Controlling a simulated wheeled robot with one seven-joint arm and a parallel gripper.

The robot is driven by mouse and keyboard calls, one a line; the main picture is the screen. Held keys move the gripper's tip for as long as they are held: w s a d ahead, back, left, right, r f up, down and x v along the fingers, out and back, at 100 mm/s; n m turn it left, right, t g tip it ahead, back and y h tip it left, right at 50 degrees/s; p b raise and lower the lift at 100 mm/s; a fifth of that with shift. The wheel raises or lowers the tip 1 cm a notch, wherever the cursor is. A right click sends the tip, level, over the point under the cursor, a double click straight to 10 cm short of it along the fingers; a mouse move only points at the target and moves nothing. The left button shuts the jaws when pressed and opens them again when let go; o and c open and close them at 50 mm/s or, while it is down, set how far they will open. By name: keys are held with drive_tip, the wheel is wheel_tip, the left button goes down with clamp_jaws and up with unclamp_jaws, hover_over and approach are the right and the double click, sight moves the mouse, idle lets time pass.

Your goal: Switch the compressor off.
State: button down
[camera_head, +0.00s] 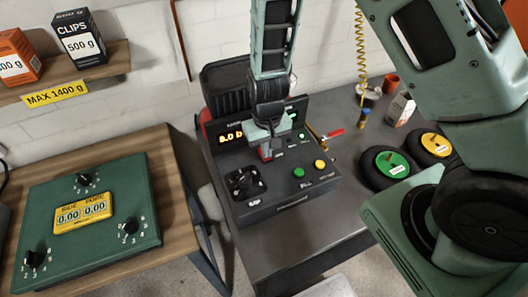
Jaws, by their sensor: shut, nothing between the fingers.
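The compressor (290,205) is a dark box on the grey bench, with a lit amber display (230,137) reading about 8.0. Its top panel carries a round black dial (245,182), a green button (298,172), a yellow button (320,163) and a small green light or button (302,136). My gripper (266,153) is shut and empty, pointing down over the upper middle of the panel. A small red part shows at its fingertips; I cannot tell whether this is a switch or whether the fingers touch it. The gripper hides part of the display and panel.
A red-handled valve (333,133) sticks out at the compressor's right. Black discs with green (391,164) and yellow (436,144) centres lie further right. A green control box (85,255) sits on the wooden table at left, below a shelf with boxes (80,38).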

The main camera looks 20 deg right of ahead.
wheel_tip(320, 180, up, 7)
drive_tip(key=p, duration=0.6)
idle(0.4)
idle(0.3)
